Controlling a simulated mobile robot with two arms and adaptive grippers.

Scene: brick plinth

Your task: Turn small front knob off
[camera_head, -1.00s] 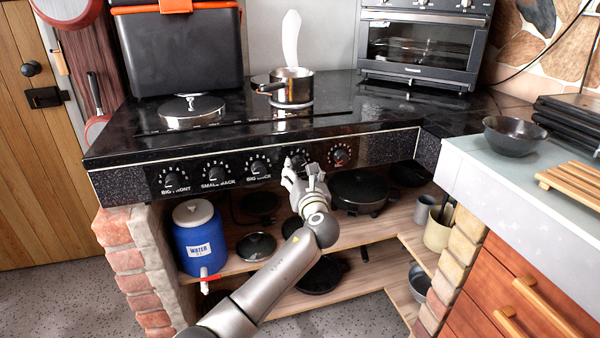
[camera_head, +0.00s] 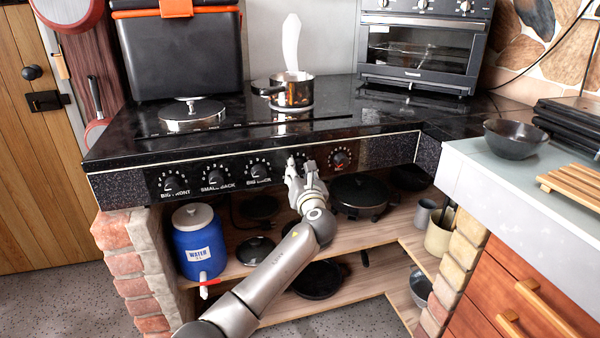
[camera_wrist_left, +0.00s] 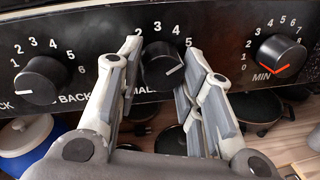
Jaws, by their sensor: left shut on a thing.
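The small front knob (camera_wrist_left: 162,66) is a round black dial on the black control panel, with its label partly covered as "SMAL". Its white pointer mark faces lower right, below the 5. My left gripper (camera_wrist_left: 163,52) has one finger on each side of this knob and is shut on it. In the head view my left gripper (camera_head: 297,167) is at the panel front and hides most of the knob. My right gripper is in no view.
The big back knob (camera_head: 258,171) is left of my gripper, and a red-marked MIN knob (camera_head: 340,159) is right. A pot (camera_head: 291,92) stands on the black stovetop above. A shelf below holds a blue water jug (camera_head: 199,244) and a lidded black pan (camera_head: 358,196).

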